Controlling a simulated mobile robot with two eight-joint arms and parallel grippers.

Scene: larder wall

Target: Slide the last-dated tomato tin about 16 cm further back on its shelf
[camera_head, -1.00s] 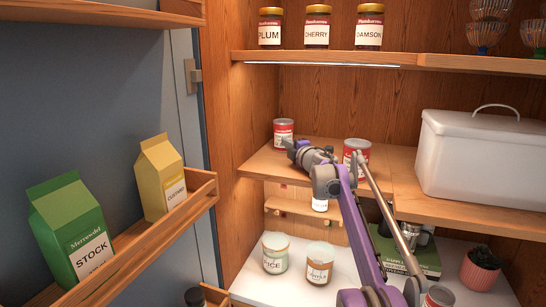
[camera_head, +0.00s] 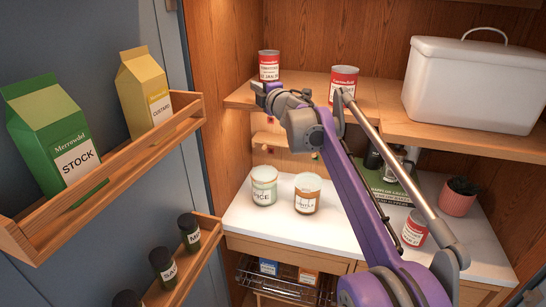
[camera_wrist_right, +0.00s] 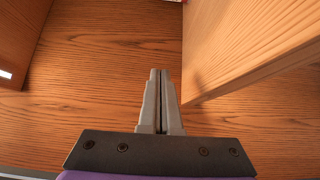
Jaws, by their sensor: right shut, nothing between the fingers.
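Two red-and-white tins stand upright on the wooden middle shelf (camera_head: 385,98): a left tin (camera_head: 269,64) near the left wall and a right tin (camera_head: 344,84). A similar tin (camera_head: 415,228) stands on the white counter, partly behind my arm. The label dates are too small to read surely, so I cannot tell which is last-dated. My right gripper (camera_head: 260,89) is in front of and below the left tin, near the shelf's front edge. Its fingers also show in the right wrist view (camera_wrist_right: 159,75), shut and empty. My left gripper is out of view.
A white lidded bin (camera_head: 475,85) fills the shelf's right. Jars (camera_head: 307,193) and a pink plant pot (camera_head: 458,198) stand on the counter. Door racks with a stock carton (camera_head: 60,140) and a custard carton (camera_head: 145,90) flank the left. Shelf between the two tins looks clear.

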